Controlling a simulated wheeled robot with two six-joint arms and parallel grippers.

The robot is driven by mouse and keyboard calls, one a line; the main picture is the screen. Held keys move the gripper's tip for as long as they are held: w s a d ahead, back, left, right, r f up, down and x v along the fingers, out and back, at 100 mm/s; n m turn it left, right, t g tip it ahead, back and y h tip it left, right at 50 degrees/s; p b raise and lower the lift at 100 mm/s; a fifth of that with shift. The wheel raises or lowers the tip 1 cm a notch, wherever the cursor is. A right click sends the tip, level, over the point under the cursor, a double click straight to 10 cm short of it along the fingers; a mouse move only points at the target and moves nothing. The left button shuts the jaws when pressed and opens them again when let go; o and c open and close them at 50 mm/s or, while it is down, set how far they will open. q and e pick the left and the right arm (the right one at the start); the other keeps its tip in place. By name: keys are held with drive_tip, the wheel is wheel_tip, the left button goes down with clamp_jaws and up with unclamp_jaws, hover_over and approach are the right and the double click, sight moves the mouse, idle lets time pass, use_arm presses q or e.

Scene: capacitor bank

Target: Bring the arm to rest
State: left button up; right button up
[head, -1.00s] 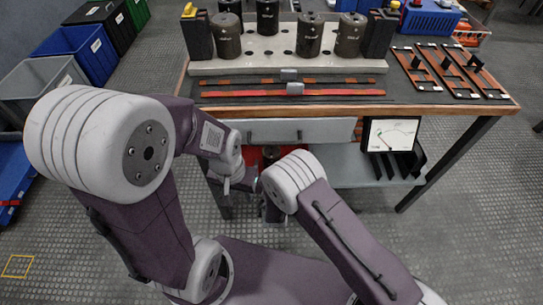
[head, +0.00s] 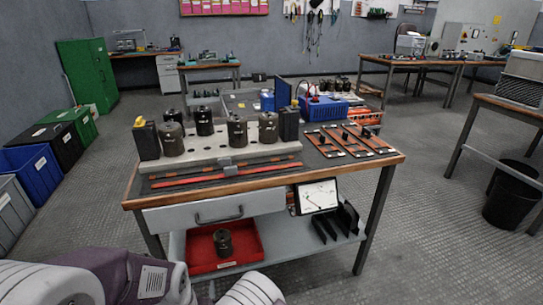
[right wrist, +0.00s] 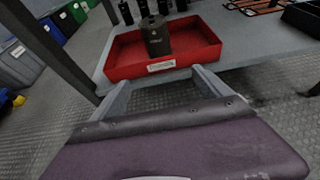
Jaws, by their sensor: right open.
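My right gripper (right wrist: 160,88) shows in the right wrist view, its two grey fingers spread apart with nothing between them. Beyond its fingertips is a red tray (right wrist: 122,58) on the bench's lower shelf, with one dark capacitor (right wrist: 156,38) standing in it. The head view also shows the red tray (head: 205,266) and the capacitor (head: 223,242). My left gripper is not seen.
Bins stand left, a black bin (head: 510,195) right.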

drive_tip(key=d+r+m+g+h, duration=0.1)
drive_tip(key=d+r+m+h, duration=0.3)
drive_tip(key=d, duration=0.5)
drive_tip(key=d+r+m+g+h+p, duration=0.1)
drive_tip(key=d+m+g+h, duration=0.15)
drive_tip(key=d+m, duration=0.4)
drive_tip(key=d+r+m+g+h, duration=0.1)
drive_tip(key=d+r+m+h, duration=0.25)
drive_tip(key=d, duration=0.65)
drive_tip(key=s+d+r+m+g+y+p, duration=0.1)
drive_tip(key=s+d+r+m+g, duration=0.1)
drive_tip(key=s+d+m+g, duration=0.45)
drive_tip(key=s+d+r+m+g+y+p, duration=0.1)
drive_tip(key=s+d+r+m+g, duration=0.15)
drive_tip(key=s+m, duration=0.8)
use_arm(q)
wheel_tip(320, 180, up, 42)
drive_tip(key=p, duration=3.8)
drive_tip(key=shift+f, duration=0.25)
use_arm(e)
drive_tip(key=s+a+r+m+t+y, duration=0.1)
drive_tip(key=r+m, duration=0.3)
drive_tip(key=r, duration=1.6)
drive_tip(key=s+a+r+m+y, duration=0.1)
drive_tip(key=a+r+m+y, duration=0.1)
drive_tip(key=r, duration=1.8)
drive_tip(key=shift+r+m+t+y, duration=0.3)
drive_tip(key=shift+m+y, duration=0.4)
drive_tip(key=shift+m, duration=0.5)
